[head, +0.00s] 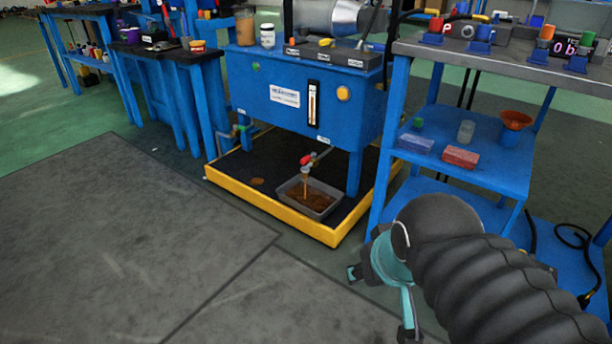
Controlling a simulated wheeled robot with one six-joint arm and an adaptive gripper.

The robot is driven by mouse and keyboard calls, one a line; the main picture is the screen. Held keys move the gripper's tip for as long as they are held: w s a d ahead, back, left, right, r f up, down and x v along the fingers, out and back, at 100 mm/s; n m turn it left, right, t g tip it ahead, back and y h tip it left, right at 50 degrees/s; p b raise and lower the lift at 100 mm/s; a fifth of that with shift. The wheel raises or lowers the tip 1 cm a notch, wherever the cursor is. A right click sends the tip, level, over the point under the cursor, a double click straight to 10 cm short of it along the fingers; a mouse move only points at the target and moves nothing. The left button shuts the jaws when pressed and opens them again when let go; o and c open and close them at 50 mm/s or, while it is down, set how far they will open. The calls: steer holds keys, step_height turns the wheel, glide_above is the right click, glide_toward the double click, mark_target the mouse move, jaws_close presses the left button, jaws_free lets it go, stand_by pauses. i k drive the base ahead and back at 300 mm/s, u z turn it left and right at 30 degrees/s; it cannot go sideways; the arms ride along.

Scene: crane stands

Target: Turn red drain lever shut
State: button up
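The red drain lever (307,159) sits on a small valve low on the front of the blue tank (266,88). A thin brown stream (305,184) runs down from the valve into a grey tray (291,196) holding brown liquid. The lever is small in view, so its exact angle is hard to tell. My gripper (381,304) is in the lower right, nearer to me than the tank and well apart from the lever. Its teal fingers are spread and nothing shows between them. My dark ribbed arm cover hides part of the gripper and the floor behind it.
A yellow-edged drip base (270,206) surrounds the tank's foot. A blue shelf cart (470,158) with a red block (460,157) and an orange funnel (515,120) stands close on the right. Dark floor mats (120,240) at left and front are clear.

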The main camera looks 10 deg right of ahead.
mark_target(305, 159)
steer(key=z, duration=1.2)
steer(key=i, duration=0.8)
steer(key=u, duration=2.55)
